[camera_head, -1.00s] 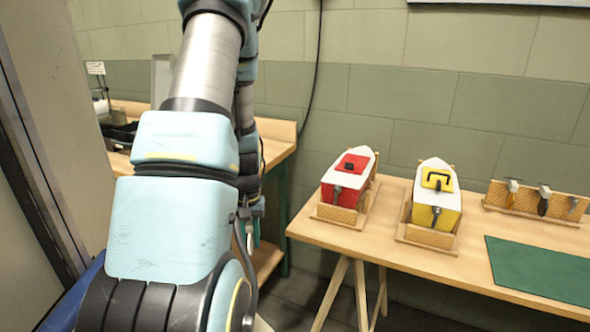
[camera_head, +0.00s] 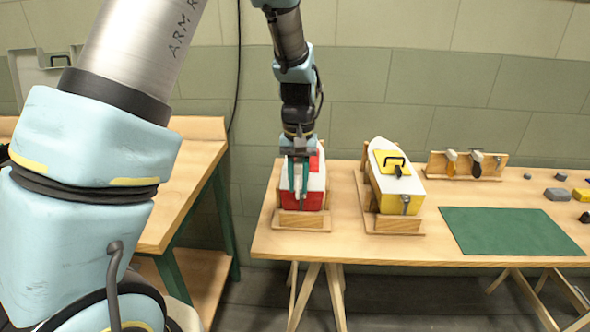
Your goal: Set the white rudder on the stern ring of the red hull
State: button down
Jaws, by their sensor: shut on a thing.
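The red hull (camera_head: 313,198) sits in a wooden cradle at the left of the table, its red stern facing me. My gripper (camera_head: 298,190) is over the stern end, pointing down, and covers much of the hull's deck. Its green fingers are shut on a thin pale piece, which I take to be the white rudder; the fingers hide most of it. The stern ring is hidden behind the gripper. I cannot tell whether the rudder touches the ring.
A yellow hull (camera_head: 399,199) stands in a cradle to the right. A wooden rack (camera_head: 464,171) with rudders is behind a green mat (camera_head: 512,232). Small grey and yellow blocks lie far right. A side bench (camera_head: 183,170) is at the left, across a gap.

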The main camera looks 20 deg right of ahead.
jog(key=f+b, duration=0.2)
jog(key=f, duration=0.1)
jog(key=f+b, duration=0.1)
jog(key=f, duration=0.1)
jog(key=shift+s+d+b, duration=0.1)
jog(key=shift+d+b, duration=0.3)
jog(key=shift+f+p, duration=0.1)
jog(key=shift+p, duration=0.3)
dwell(1.7)
jog(key=shift+f+b, duration=0.5)
jog(key=shift+f, duration=0.75)
dwell(1.7)
jog(key=c, duration=0.7)
grip_release()
jog(key=shift+o, duration=0.2)
notch_tip(320, 180, up, 8)
jog(key=p, duration=0.6)
